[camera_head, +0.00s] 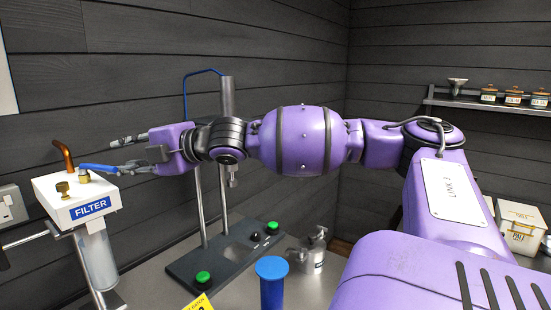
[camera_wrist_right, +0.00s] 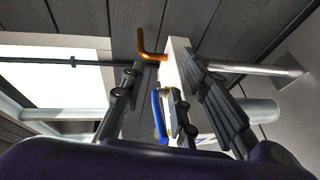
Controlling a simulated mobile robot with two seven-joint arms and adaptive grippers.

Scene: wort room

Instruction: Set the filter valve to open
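The filter unit (camera_head: 66,194) is a white box with a blue FILTER label, at the left of the head view. Its valve has a blue lever (camera_head: 97,168) on a brass fitting; the lever points right, toward my gripper. My right gripper (camera_head: 120,154) is beside the unit, fingers spread, one finger above the lever and one near its free end. In the right wrist view the blue lever (camera_wrist_right: 158,115) lies between the open fingers, closer to the right one. I cannot tell whether a finger touches it. My left gripper is not in view.
A clear cylinder (camera_head: 98,258) hangs below. A dark stand base (camera_head: 222,255) with green buttons, a blue-topped post (camera_head: 271,268) and a metal pot (camera_head: 313,260) are below my arm.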

